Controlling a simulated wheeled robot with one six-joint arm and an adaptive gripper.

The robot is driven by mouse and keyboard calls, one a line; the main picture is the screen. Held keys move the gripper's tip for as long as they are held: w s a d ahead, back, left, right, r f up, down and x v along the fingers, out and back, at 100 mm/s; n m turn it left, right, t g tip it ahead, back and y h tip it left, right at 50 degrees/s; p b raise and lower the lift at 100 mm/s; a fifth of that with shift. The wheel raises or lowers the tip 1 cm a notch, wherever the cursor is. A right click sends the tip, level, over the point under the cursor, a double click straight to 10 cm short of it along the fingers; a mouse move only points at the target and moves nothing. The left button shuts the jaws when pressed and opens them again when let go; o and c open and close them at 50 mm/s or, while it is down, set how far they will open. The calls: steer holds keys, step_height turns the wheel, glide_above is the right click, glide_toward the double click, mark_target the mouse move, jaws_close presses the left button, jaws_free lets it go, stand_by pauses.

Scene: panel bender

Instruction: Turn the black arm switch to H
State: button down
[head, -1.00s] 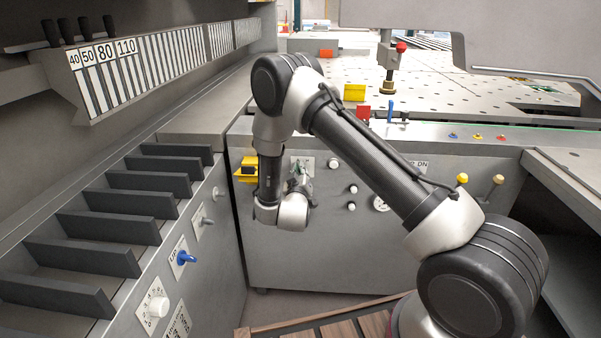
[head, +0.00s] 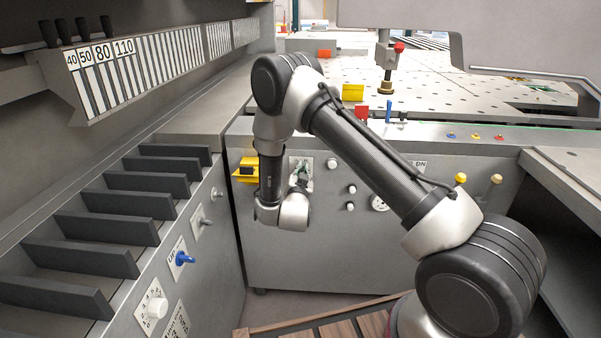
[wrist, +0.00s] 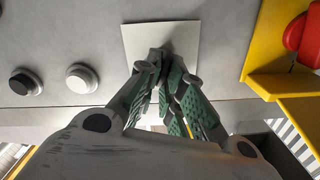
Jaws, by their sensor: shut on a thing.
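The white label plate (head: 293,166) of the switch is on the grey front panel, partly hidden by my arm in the head view. In the wrist view the same plate (wrist: 182,35) lies straight ahead, with its letters not readable. My gripper (wrist: 165,68) has green-padded fingers closed together at this plate, and it also shows in the head view (head: 300,178). It is shut on the black arm switch (wrist: 158,52), of which only a small dark part shows between the fingertips. Which mark the switch points to cannot be told.
A yellow bracket (wrist: 260,65) with a red button (wrist: 305,35) sits close beside the plate. Two round buttons (wrist: 82,78) are on its other side. A grey cabinet (head: 215,255) with a blue knob (head: 183,258) stands at left. A slatted wooden platform (head: 340,325) lies below.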

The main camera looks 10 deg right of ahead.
steer(key=shift+m, duration=1)
steer(key=shift+d, duration=0.1)
steer(key=c, duration=1.6)
jaws_free()
steer(key=shift+o, duration=0.2)
steer(key=shift+s, duration=0.1)
steer(key=v, duration=1.2)
steer(key=shift+f, duration=0.1)
